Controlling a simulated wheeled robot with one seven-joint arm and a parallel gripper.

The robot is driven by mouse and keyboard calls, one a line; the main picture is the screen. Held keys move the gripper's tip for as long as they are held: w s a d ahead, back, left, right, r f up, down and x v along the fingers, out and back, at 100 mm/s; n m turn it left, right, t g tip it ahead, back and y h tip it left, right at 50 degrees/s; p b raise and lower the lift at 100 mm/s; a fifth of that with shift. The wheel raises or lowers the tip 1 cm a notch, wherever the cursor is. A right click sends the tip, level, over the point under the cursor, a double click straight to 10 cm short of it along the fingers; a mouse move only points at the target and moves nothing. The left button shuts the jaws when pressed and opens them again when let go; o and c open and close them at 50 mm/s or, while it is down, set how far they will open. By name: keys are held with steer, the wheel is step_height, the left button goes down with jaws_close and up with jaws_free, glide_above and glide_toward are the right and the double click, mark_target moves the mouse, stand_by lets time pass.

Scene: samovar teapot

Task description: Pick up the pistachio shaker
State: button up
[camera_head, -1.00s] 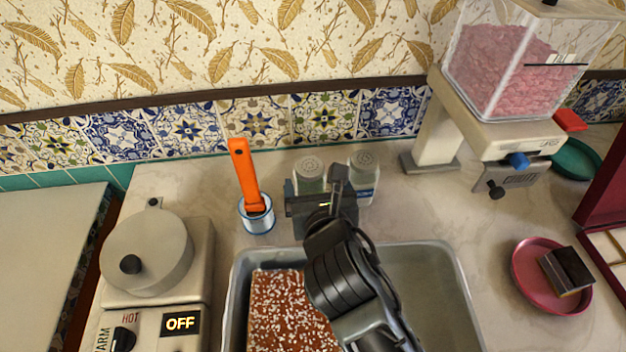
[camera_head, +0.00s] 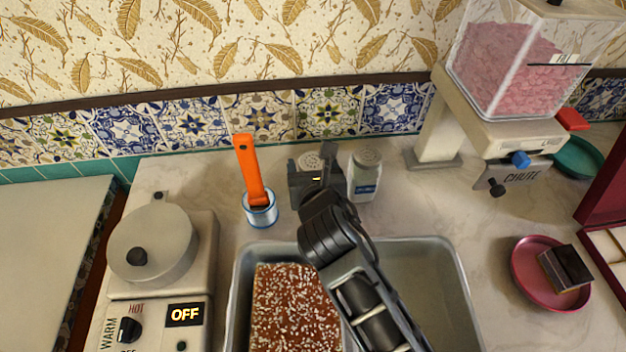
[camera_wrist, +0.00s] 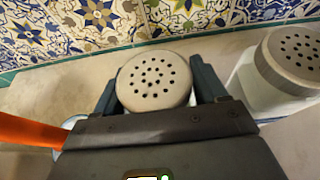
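Two shakers with perforated lids stand side by side by the tiled wall. The left shaker (camera_head: 309,160) is between the fingers of my gripper (camera_head: 312,178), and its body is mostly hidden; it looked greenish in the earlier head view. In the wrist view, its round grey lid (camera_wrist: 155,78) sits between the two dark fingers of my gripper (camera_wrist: 156,92), which are spread on either side of it. The right shaker (camera_head: 364,176) has a pale body with a blue label and is outside the fingers; its lid also shows in the wrist view (camera_wrist: 297,52). No label reading pistachio is legible.
An orange-handled tool stands in a small blue-white tin (camera_head: 261,212) just left of the gripper. A metal tray (camera_head: 452,275) with a sprinkled brown slab (camera_head: 285,310) lies below my arm. A dispenser (camera_head: 520,75) stands right, a hotplate unit (camera_head: 190,260) left.

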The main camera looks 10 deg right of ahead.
steer(key=c, duration=0.8)
